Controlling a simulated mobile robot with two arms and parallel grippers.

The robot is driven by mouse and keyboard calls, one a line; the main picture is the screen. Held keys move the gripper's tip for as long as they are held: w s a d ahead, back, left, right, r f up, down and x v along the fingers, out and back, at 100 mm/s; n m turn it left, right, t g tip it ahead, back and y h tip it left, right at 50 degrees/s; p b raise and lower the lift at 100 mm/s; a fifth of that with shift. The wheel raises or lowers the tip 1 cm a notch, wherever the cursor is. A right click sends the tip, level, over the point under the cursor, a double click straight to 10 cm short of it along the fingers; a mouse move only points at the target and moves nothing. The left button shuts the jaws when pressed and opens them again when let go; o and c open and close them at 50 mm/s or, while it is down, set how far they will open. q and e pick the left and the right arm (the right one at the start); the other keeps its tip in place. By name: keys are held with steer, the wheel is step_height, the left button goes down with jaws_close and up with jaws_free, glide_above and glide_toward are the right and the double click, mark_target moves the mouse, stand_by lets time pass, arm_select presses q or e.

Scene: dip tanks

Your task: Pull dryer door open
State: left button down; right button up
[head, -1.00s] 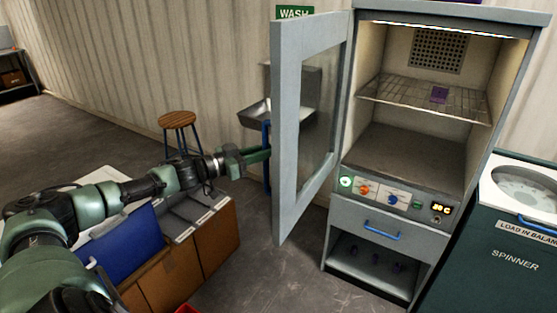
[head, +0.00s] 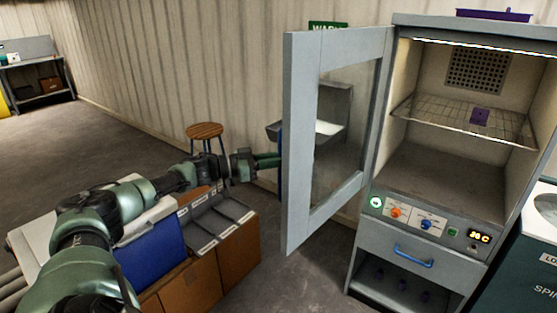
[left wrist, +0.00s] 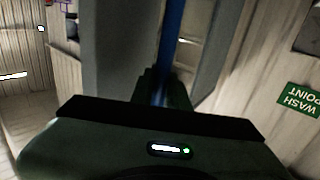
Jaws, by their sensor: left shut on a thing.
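The grey dryer (head: 412,215) stands at the right with its lit chamber exposed. Its framed glass door (head: 303,150) stands wide open, hinged at the dryer's left side, inner face towards me. My left gripper (head: 268,160) is at the door's far side, near its free edge, its fingertips partly hidden by the door. In the left wrist view a blue bar handle (left wrist: 170,45) runs between the fingers (left wrist: 160,88), and the gripper is shut on it. My right gripper is not in view.
A wire rack (head: 440,112) in the chamber bears a small purple block (head: 480,116). A spinner (head: 525,262) is at right.

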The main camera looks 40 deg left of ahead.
arm_select(q)
steer(key=c, duration=1.5)
jaws_free()
steer(key=shift+w+d+r, duration=0.1)
steer(key=shift+r, duration=0.15)
steer(key=shift+c, duration=0.2)
steer(key=shift+o, duration=0.9)
steer(key=shift+w+d, duration=0.1)
steer(key=shift+w, duration=0.05)
steer(key=b+v, duration=0.3)
steer(key=v, duration=0.4)
steer(key=shift+s, duration=0.2)
steer(key=shift+f, duration=0.2)
